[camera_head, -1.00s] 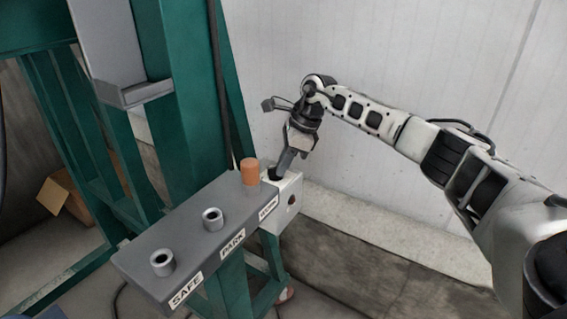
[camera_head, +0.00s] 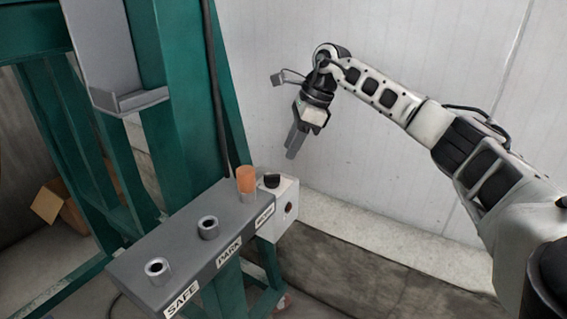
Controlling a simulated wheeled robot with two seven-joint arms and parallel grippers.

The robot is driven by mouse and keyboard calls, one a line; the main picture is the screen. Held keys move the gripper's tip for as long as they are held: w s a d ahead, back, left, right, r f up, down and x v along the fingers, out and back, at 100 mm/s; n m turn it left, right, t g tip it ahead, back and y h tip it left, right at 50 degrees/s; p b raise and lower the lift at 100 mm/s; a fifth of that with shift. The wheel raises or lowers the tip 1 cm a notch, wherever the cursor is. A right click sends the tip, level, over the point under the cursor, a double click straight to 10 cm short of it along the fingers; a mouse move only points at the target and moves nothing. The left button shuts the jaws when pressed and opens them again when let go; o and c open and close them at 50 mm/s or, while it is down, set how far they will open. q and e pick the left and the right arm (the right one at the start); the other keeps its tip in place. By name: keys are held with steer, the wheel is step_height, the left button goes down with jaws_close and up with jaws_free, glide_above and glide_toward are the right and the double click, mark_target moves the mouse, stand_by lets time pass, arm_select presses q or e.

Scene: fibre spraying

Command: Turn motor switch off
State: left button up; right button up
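The motor switch looks to be the black knob (camera_head: 271,181) on top of a white box (camera_head: 283,212) at the right end of the grey shelf. My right gripper (camera_head: 291,153) hangs above and to the right of the knob, pointing down, apart from it and holding nothing that I can see. Its fingers show close together from this side, so their gap is unclear. My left gripper is not in view.
The grey shelf (camera_head: 190,235) carries ring sockets labelled SAFE and PARK, and an orange cylinder (camera_head: 246,180) stands in the third socket beside the knob. Green steel posts (camera_head: 180,120) rise behind. A cardboard box (camera_head: 50,202) lies at left. Clear space lies right of the white box.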

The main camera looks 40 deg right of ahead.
steer(key=v, duration=0.8)
stand_by(0.4)
